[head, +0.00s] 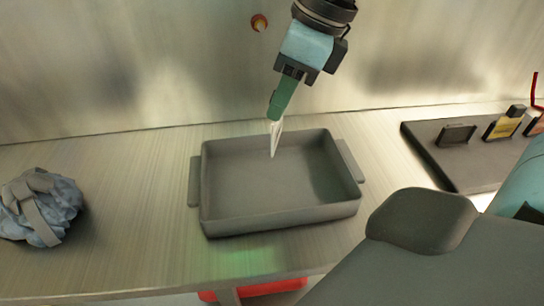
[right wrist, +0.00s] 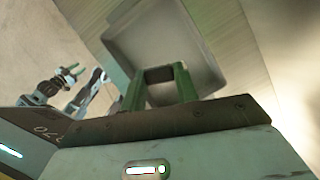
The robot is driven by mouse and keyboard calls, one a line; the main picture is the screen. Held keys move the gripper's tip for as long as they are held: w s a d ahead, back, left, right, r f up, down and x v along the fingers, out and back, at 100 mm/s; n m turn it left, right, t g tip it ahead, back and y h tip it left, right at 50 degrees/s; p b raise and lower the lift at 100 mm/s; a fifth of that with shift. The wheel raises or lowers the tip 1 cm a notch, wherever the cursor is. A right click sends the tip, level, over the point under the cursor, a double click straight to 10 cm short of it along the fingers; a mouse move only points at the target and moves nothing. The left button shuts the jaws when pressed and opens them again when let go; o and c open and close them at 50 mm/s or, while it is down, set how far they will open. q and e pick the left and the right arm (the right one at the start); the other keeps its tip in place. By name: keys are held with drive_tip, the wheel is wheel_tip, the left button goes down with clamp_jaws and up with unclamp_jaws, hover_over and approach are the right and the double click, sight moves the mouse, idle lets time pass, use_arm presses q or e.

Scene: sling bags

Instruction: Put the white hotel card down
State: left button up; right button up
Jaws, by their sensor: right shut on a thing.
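The white hotel card (head: 276,138) hangs tilted, nearly edge-on, from the green fingers of my right gripper (head: 275,110) in the head view. The gripper is shut on its upper end. The card is over the grey tray (head: 205,185), near its back wall; I cannot tell whether its lower tip touches the floor of the tray. In the right wrist view the gripper's fingers (right wrist: 160,85) point at the tray (right wrist: 150,45), and the card cannot be made out. My left gripper (right wrist: 72,72) shows small in the right wrist view, fingers apart and empty.
A crumpled blue-grey sling bag (head: 42,207) lies on the table at the left. A dark board (head: 440,165) with small holders and a yellow-and-black item (head: 503,125) is at the right. The wall stands close behind. The table is clear between bag and tray.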

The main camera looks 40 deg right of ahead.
sight(278, 134)
wheel_tip(278, 134, down, 6)
drive_tip(key=shift+w+r, duration=0.1)
drive_tip(key=shift+f+b, duration=0.35)
drive_tip(key=shift+f, duration=1.75)
use_arm(q)
drive_tip(key=shift+s+f, duration=0.3)
drive_tip(key=shift+f, duration=0.05)
use_arm(e)
drive_tip(key=shift+f, duration=0.1)
drive_tip(key=o, duration=1)
use_arm(q)
drive_tip(key=shift+f, duration=0.1)
